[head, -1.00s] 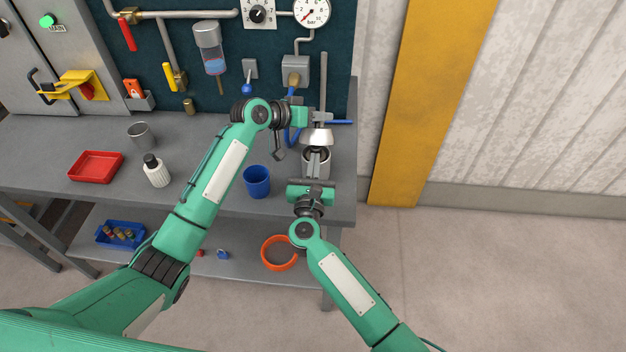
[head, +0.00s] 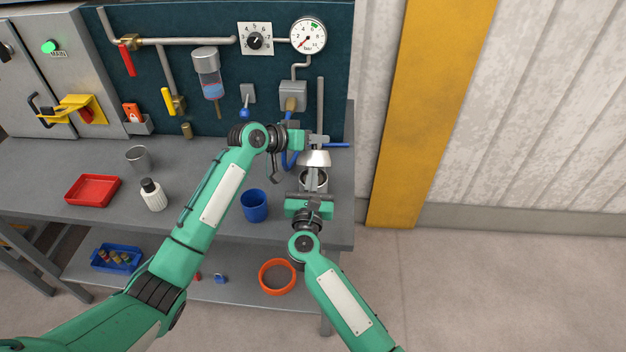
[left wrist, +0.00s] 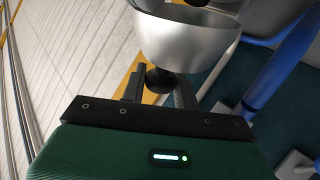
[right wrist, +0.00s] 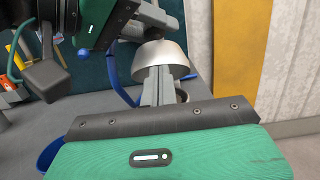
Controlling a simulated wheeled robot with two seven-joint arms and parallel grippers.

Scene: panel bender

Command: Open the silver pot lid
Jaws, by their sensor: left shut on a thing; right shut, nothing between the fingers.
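The silver lid (head: 315,159) is a shiny dome at the right end of the bench. My left gripper (head: 318,142) is shut on its black knob (left wrist: 160,79) from above. The dome also shows in the right wrist view (right wrist: 160,62). The silver pot (head: 324,182) is under the lid, partly hidden by my right gripper. Its dark opening shows in the head view, so the lid appears raised off the rim. My right gripper (head: 313,175) is shut and empty, in front of the pot and just below the lid. Whether it touches the pot is unclear.
A blue cup (head: 254,206) stands left of the pot. A white bottle (head: 153,195), a grey cup (head: 138,157) and a red tray (head: 92,190) are farther left. The panel's valve box (head: 293,95) and blue hose (head: 289,160) are close behind my left gripper.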

